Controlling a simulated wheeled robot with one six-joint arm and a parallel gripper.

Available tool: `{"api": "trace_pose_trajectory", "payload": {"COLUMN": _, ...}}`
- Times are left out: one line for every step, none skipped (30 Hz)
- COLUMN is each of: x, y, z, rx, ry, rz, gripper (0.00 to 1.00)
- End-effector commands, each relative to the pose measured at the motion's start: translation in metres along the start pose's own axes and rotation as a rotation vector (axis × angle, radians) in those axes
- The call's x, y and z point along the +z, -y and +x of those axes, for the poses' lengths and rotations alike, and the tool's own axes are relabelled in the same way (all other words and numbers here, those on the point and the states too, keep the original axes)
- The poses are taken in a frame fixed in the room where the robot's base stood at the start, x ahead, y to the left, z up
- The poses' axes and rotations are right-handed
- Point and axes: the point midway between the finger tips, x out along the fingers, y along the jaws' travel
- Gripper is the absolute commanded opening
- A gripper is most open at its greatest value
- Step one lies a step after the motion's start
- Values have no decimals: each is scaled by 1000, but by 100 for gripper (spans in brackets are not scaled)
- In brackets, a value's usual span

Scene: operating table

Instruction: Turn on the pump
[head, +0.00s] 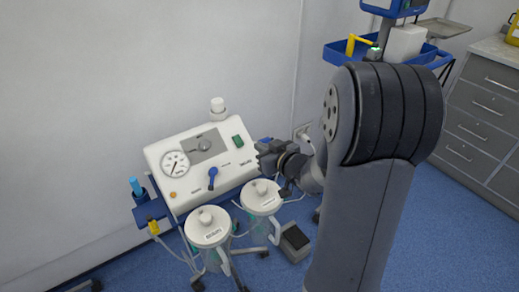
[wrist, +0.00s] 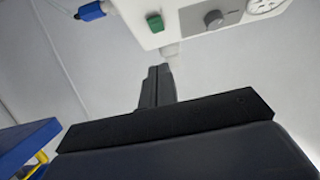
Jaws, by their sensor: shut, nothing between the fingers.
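The pump (head: 222,172) is a white box with a sloped front panel, standing by the wall. Its panel carries a green switch (head: 237,141), a grey knob (head: 204,145), a round gauge (head: 174,164) and a blue lever (head: 212,178). In the wrist view the green switch (wrist: 155,23) and knob (wrist: 213,18) show at the top, upside down. My gripper (head: 262,148) is at the panel's right edge, just right of the green switch and apart from it. In the wrist view its fingers (wrist: 157,72) are together and empty, pointing toward the panel. Whether the switch is on cannot be told.
Two white-lidded canisters, left (head: 208,228) and right (head: 261,196), hang in front of the pump. A black foot pedal (head: 295,240) is on the blue floor. A blue tray (head: 348,52) stands behind my arm, and grey drawers (head: 485,110) are at right.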

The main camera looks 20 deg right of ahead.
Motion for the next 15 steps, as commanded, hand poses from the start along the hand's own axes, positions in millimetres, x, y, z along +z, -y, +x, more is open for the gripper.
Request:
{"api": "trace_pose_trajectory", "payload": {"x": 2, "y": 1, "z": 12, "rx": -4, "ry": 1, "rz": -2, "gripper": 0}}
{"api": "trace_pose_trajectory", "payload": {"x": 2, "y": 1, "z": 18, "rx": -4, "ry": 2, "rz": -1, "gripper": 0}}
{"api": "trace_pose_trajectory", "payload": {"x": 2, "y": 2, "z": 27, "rx": -5, "ry": 1, "rz": -2, "gripper": 0}}
{"api": "trace_pose_trajectory", "payload": {"x": 2, "y": 2, "z": 34, "rx": -5, "ry": 2, "rz": -2, "gripper": 0}}
{"api": "trace_pose_trajectory", "payload": {"x": 2, "y": 1, "z": 40, "rx": -3, "ry": 2, "rz": -1, "gripper": 0}}
{"api": "trace_pose_trajectory", "payload": {"x": 2, "y": 1, "z": 49, "rx": -4, "ry": 1, "rz": -2, "gripper": 0}}
{"api": "trace_pose_trajectory", "payload": {"x": 2, "y": 2, "z": 56, "rx": -5, "ry": 2, "rz": -1, "gripper": 0}}
{"api": "trace_pose_trajectory", "payload": {"x": 2, "y": 1, "z": 62, "rx": -3, "ry": 1, "rz": -1, "gripper": 0}}
{"api": "trace_pose_trajectory", "payload": {"x": 2, "y": 1, "z": 71, "rx": -3, "ry": 2, "rz": -1, "gripper": 0}}
{"api": "trace_pose_trajectory", "payload": {"x": 2, "y": 1, "z": 77, "rx": -4, "ry": 1, "rz": -1, "gripper": 0}}
{"api": "trace_pose_trajectory", "payload": {"x": 2, "y": 1, "z": 82, "rx": -3, "ry": 1, "rz": -1, "gripper": 0}}
{"api": "trace_pose_trajectory", "payload": {"x": 10, "y": 1, "z": 86, "rx": -1, "ry": 3, "rz": 2, "gripper": 0}}
{"api": "trace_pose_trajectory", "payload": {"x": 14, "y": 1, "z": 89, "rx": -1, "ry": 3, "rz": 2, "gripper": 0}}
{"api": "trace_pose_trajectory", "payload": {"x": 17, "y": 1, "z": 91, "rx": -2, "ry": 4, "rz": 1, "gripper": 0}}
{"api": "trace_pose_trajectory", "payload": {"x": 20, "y": 1, "z": 95, "rx": -1, "ry": 3, "rz": 1, "gripper": 0}}
